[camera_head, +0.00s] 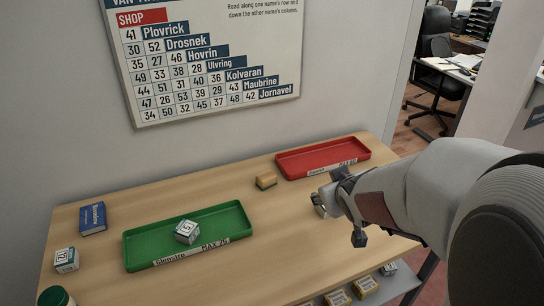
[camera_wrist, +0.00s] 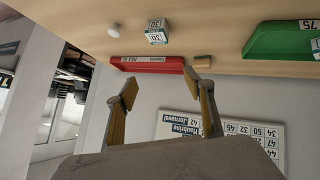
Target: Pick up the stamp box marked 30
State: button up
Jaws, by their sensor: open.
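The stamp box marked 30 (camera_wrist: 156,32) is a small white and teal cube on the wooden counter, in the upper middle of the wrist view. In the head view, the box at the tip of my arm (camera_head: 318,204) is partly hidden and its number is not readable. My gripper (camera_wrist: 160,85) is open and empty, with its two fingers spread. In the head view my gripper (camera_head: 350,207) is close beside that box, on its right. The wrist view shows a gap between the fingertips and the box.
A red tray (camera_head: 345,150) is at the back right, with a sponge-like block (camera_head: 266,181) beside it. A green tray (camera_head: 145,248) holds a box (camera_head: 187,231). A box marked 12 (camera_head: 66,260) and a blue pack (camera_head: 92,218) are left.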

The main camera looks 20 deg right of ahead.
jog(key=w+d+f+t+y, duration=0.1)
jog(key=d+f, duration=0.1)
jog(key=f, duration=0.1)
jog(key=w+d+f+t, duration=0.1)
jog(key=d+f, duration=0.1)
jog(key=f, duration=0.1)
jog(key=w+d+f+y, duration=0.1)
jog(key=d+f, duration=0.1)
jog(key=f, duration=0.1)
jog(key=shift+w+f+n+t+y, duration=0.25)
jog(key=shift+f+n+t+y, duration=0.05)
jog(key=shift+n+t, duration=0.1)
jog(key=shift+s+d+f+t+y, duration=0.15)
jog(key=shift+f+t+y, duration=0.25)
jog(key=shift+f, duration=0.4)
jog(key=shift+s+f+t+y, duration=0.4)
jog(key=shift+f+t, duration=0.1)
jog(key=shift+x, duration=1.35)
jog(key=shift+x, duration=2.6)
jog(key=shift+r, duration=0.15)
